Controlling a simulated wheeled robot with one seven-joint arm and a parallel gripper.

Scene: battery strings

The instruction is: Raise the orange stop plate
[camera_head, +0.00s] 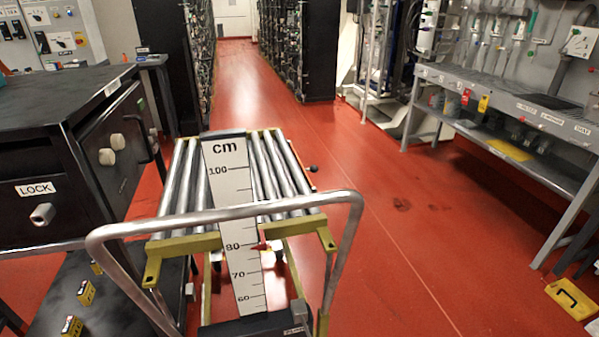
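A roller cart with steel rollers (276,165) and a yellow-green frame (205,242) stands in front of me. The cart's bent metal push handle (225,212) is nearest me. My gripper is not in view.
A black cabinet (60,150) marked LOCK is close on the left. A grey workbench (510,105) stands at the right. Red floor (400,230) is clear right of the cart.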

